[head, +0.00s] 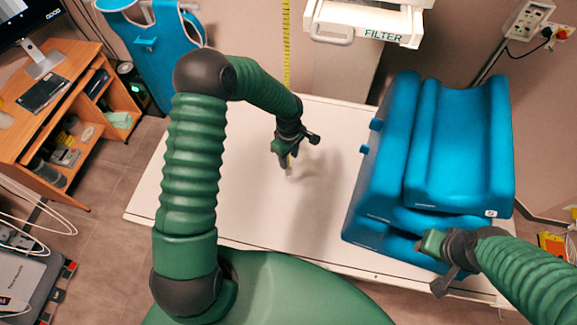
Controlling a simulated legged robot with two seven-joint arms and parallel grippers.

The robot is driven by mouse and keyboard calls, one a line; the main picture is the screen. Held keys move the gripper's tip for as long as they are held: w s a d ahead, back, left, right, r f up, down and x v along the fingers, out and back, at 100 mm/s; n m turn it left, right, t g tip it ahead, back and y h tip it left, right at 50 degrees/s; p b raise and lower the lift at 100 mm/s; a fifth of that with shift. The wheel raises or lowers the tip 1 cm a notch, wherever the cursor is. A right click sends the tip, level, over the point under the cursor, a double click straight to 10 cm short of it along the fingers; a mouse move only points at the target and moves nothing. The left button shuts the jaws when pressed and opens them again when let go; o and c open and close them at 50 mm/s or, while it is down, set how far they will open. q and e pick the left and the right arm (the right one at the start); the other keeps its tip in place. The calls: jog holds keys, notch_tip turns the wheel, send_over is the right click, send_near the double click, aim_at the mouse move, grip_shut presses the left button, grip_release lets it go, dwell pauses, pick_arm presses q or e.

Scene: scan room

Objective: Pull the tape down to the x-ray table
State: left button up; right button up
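A yellow measuring tape (287,45) hangs straight down from the top of the picture, left of the white x-ray head marked FILTER. My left arm hides its middle part. A short pale yellow strip, apparently its lower end, shows just under my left gripper (287,158). This gripper is at the tape, over the white x-ray table (235,185); whether its fingers are closed on the tape is hard to see. My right gripper (434,264) is at the table's front right, beside the blue cushions, with its fingers apart and nothing seen between them.
Blue foam cushions (460,150) are stacked on the table's right part. The white x-ray head (365,20) with a handle is above the back edge. A wooden desk (50,110) and a blue apron-like item (150,50) stand at left. The table's left part is clear.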

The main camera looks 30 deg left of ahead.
aim_at(288, 169)
pick_arm(q)
jog(key=f, duration=0.3)
jog(key=f+p, duration=0.1)
jog(key=f, duration=0.1)
jog(key=f+p, duration=0.1)
jog(key=f, duration=0.2)
jog(key=shift+w+a+f, duration=0.1)
jog(key=shift+a+f, duration=0.3)
jog(key=shift+f, duration=0.15)
jog(key=shift+c, duration=0.6)
jog(key=shift+d, duration=0.3)
jog(key=c, duration=0.5)
jog(key=shift+r, duration=0.1)
jog(key=shift+c, duration=1.1)
grip_shut()
jog(key=shift+a, duration=0.15)
